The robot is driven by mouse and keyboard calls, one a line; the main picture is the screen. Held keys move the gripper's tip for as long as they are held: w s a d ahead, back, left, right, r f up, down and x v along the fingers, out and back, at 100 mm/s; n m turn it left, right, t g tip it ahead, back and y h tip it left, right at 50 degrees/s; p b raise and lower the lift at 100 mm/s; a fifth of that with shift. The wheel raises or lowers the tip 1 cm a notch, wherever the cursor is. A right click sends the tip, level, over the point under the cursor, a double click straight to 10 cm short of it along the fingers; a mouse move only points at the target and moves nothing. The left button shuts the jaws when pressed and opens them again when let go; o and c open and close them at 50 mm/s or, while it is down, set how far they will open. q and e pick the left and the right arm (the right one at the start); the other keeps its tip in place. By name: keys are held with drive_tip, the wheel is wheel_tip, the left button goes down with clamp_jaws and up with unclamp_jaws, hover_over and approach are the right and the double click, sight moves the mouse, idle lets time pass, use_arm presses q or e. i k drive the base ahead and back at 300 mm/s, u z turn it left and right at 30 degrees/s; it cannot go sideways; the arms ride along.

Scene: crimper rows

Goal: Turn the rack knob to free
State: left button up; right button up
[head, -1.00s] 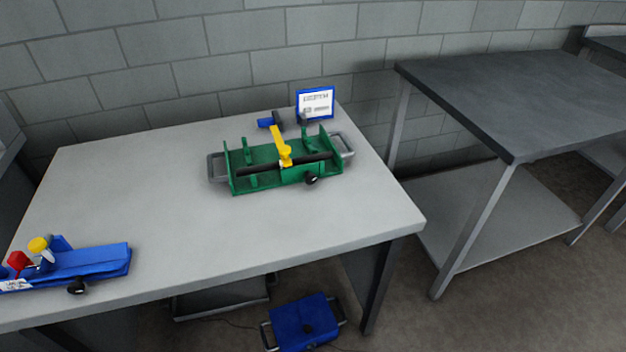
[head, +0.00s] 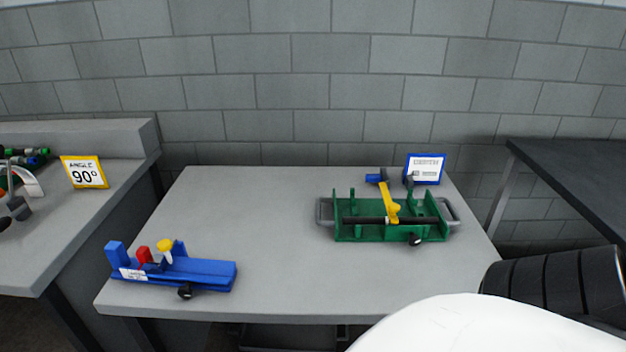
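A green rack (head: 352,232) with grey side handles stands at the right of the grey table. A black bar (head: 362,221) lies across it, under a yellow lever (head: 386,200). A small black knob (head: 415,239) sits at the rack's front right; its setting is too small to read. A blue fixture (head: 205,271) at the table's front left carries a black knob (head: 185,292), a red block and a yellow knob. A white and black part of my own body fills the lower right. Neither gripper shows.
The grey table (head: 280,225) is clear between the fixtures. A blue-framed sign (head: 425,168) stands behind the rack. At the left, another bench holds a yellow "ANGLE 90°" sign (head: 84,173) and several tools. A dark table (head: 580,170) stands at the right.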

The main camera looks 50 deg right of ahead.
sight(413, 240)
drive_tip(key=u, duration=1.3)
drive_tip(key=k, duration=2.2)
drive_tip(key=z, duration=1.4)
